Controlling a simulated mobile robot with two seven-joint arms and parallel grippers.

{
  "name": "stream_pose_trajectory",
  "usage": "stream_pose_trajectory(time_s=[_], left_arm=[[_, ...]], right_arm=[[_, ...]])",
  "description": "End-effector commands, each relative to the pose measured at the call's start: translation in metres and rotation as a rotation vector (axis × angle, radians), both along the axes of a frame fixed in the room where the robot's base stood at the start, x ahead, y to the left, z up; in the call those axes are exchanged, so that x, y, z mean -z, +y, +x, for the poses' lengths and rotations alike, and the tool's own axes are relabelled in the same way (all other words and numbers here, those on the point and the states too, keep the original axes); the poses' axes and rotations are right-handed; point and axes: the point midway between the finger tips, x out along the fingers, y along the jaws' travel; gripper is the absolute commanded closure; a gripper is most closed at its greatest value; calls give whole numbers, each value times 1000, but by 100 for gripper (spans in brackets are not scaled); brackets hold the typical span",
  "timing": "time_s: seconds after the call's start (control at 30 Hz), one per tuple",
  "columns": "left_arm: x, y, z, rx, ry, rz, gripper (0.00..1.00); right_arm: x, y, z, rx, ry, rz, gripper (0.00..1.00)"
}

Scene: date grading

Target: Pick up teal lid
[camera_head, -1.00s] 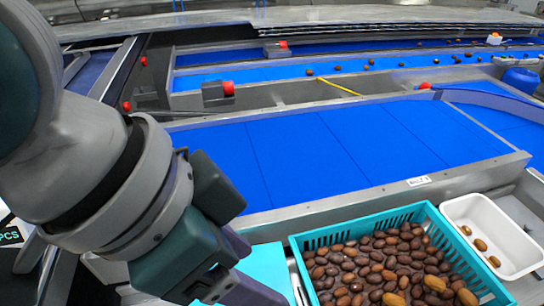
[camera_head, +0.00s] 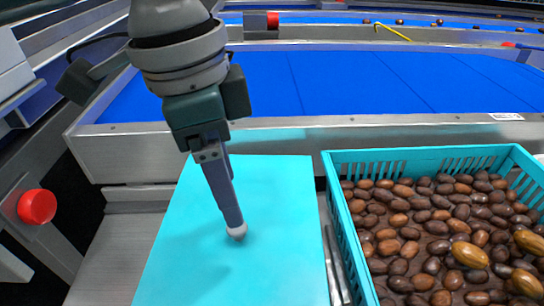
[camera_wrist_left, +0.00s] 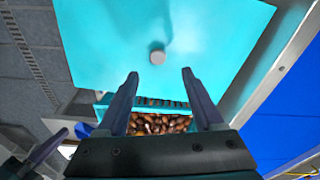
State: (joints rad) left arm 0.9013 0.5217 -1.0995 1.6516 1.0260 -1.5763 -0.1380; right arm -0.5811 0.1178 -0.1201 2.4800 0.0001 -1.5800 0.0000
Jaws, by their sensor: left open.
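The teal lid (camera_head: 275,265) is a flat bright panel lying left of the date crate in the head view. A small grey round knob (camera_head: 238,233) stands on it. My left gripper (camera_head: 231,215) points down over the lid, its fingertips close to the knob; the head view shows the fingers edge-on. In the left wrist view the left gripper (camera_wrist_left: 159,76) is open and empty. There the lid (camera_wrist_left: 210,35) fills the top, with the knob (camera_wrist_left: 157,56) just beyond the fingertip gap. I cannot tell whether the fingers touch it. Part of my right gripper seems to show at lower left there.
A teal slotted crate (camera_head: 345,235) full of brown dates stands right of the lid. The blue conveyor (camera_head: 350,80) with its metal edge runs behind. A red button (camera_head: 37,206) is at the left. A thin metal tool (camera_head: 334,265) lies between lid and crate.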

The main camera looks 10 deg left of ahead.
Motion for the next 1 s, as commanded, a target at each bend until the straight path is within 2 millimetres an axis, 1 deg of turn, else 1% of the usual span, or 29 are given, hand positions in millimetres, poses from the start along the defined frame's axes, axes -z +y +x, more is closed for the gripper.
stream_pose_trajectory(time_s=[0.03,0.17,0.3,0.43,0.53,0.73,0.77,1.0], left_arm=[[6,0,0,-1,1,0,32],[17,-1,-1,0,0,2,32],[40,-1,-4,0,2,2,32],[58,-3,-3,0,0,1,32],[63,-3,-3,1,-1,1,32],[63,-3,-2,1,-2,0,32],[63,-3,-2,1,-2,0,34],[62,-3,-2,1,-2,1,61]], right_arm=[[1,0,0,1,0,1,100],[2,0,0,1,-1,1,100],[4,0,0,1,-1,1,100],[8,0,0,1,-1,1,100],[8,0,0,1,-1,1,100],[8,0,0,0,-1,0,100],[8,0,0,0,-1,0,100],[8,-1,0,-1,-1,-2,100]])
